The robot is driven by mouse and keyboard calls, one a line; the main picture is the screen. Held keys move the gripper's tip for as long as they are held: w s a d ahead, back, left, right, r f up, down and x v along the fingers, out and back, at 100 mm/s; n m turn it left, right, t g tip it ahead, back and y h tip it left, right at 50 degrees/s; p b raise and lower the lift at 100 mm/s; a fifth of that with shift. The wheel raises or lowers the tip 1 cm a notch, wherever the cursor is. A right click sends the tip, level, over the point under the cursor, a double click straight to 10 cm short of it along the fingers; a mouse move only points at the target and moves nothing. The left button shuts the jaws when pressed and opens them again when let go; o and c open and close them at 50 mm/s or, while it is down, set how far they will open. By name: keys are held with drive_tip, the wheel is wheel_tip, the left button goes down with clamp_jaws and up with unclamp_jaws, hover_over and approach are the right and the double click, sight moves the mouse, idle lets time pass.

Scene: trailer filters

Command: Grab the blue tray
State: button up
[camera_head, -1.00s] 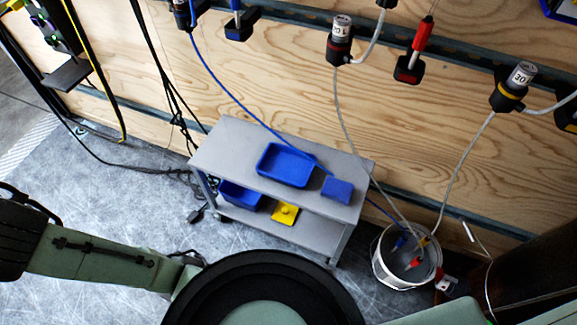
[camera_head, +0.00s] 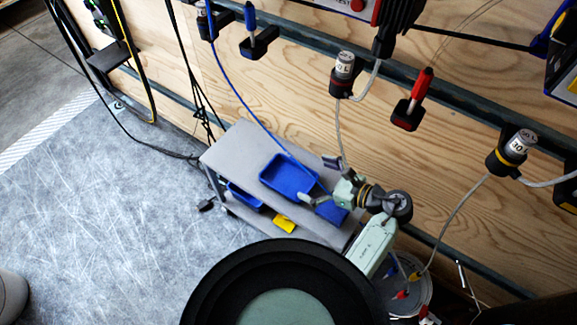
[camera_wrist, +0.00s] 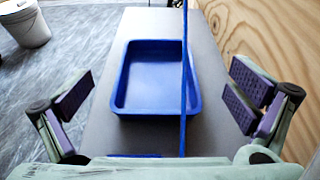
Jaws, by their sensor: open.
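The blue tray (camera_head: 287,178) is shallow, rectangular and empty, and lies on the top shelf of a grey cart. In the wrist view the tray (camera_wrist: 152,82) is centred ahead of my gripper. A thin blue hose (camera_wrist: 184,70) crosses in front of its right part. My gripper (camera_head: 318,181) is over the cart at the tray's right end. I cannot tell the exact height gap to the tray.
A small blue item (camera_head: 333,213) lies on the cart (camera_head: 232,151), partly hidden by my gripper. A lower blue bin (camera_head: 243,196) and yellow item (camera_head: 284,224) sit below. A plywood wall (camera_head: 270,80) with hanging hoses stands behind. A bucket (camera_head: 415,290) is at right.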

sight(290, 181)
drive_tip(key=f, duration=0.1)
drive_tip(key=s+f, duration=0.1)
drive_tip(key=shift+d+f+g+h, duration=0.3)
drive_tip(key=shift+d, duration=0.1)
drive_tip(key=x, duration=0.3)
drive_tip(key=shift+w+a+p, duration=0.15)
drive_tip(key=shift+a+p, duration=0.15)
drive_tip(key=shift+p, duration=0.05)
drive_tip(key=p+x, duration=0.1)
drive_tip(key=x, duration=0.3)
drive_tip(key=shift+w+a+p, duration=0.25)
drive_tip(key=shift+a+p, duration=0.1)
drive_tip(key=shift+w+a+f, duration=0.3)
drive_tip(key=shift+w+a, duration=0.05)
drive_tip(key=shift+a, duration=0.05)
drive_tip(key=shift+c, duration=0.5)
drive_tip(key=c, duration=0.8)
